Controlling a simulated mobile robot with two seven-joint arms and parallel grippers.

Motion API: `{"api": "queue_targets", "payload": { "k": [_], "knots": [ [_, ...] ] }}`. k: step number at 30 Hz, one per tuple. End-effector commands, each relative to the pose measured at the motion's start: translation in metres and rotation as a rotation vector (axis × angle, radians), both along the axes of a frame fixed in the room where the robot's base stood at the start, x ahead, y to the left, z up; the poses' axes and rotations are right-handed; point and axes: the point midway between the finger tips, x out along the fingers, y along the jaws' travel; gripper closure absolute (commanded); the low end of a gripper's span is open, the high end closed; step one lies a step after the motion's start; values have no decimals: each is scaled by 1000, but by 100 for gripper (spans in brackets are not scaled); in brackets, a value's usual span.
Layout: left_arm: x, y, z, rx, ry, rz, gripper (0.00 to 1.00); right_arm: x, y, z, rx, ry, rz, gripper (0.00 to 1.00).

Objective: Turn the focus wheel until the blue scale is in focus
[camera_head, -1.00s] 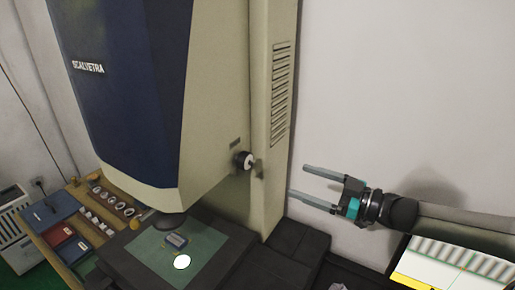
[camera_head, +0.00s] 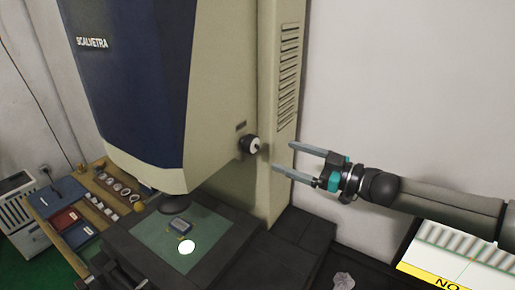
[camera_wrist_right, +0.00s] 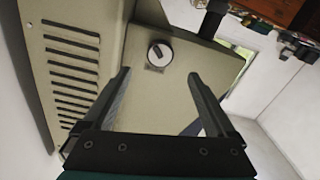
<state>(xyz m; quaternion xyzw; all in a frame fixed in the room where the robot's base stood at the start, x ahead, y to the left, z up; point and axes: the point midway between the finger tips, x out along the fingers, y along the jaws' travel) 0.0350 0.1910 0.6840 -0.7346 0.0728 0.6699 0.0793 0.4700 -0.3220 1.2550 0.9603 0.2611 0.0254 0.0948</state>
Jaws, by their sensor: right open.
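The focus wheel (camera_head: 249,144) is a small black and white knob on the side of the tall beige and blue machine (camera_head: 215,90). It also shows in the right wrist view (camera_wrist_right: 160,53), ahead of and between my fingers. My right gripper (camera_head: 282,158) is open and empty, to the right of the wheel and apart from it. It also shows in the right wrist view (camera_wrist_right: 163,85). A screen (camera_head: 460,255) at the lower right shows blurred grey stripes and a yellow band with partly cut-off lettering. I see no clearly blue scale on it. My left gripper is not in view.
Under the machine's head, a small grey-blue block (camera_head: 180,225) and a bright white spot lie on a green stage plate (camera_head: 150,232). A wooden board (camera_head: 45,203) with rings and boxes is at the left. The vented column (camera_head: 285,100) stands beside the wheel.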

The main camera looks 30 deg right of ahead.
Motion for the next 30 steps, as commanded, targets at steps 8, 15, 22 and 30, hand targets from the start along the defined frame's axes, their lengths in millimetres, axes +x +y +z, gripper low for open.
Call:
{"api": "queue_targets", "payload": {
  "k": [8,15,22,30],
  "knots": [
    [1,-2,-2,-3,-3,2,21,17,10,2,1,-4,1,9],
    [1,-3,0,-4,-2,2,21,33,19,2,1,-4,0,9],
    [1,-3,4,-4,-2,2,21,50,29,2,2,-4,0,9],
    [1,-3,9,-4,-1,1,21,71,41,2,2,-2,0,9]
  ]
}}
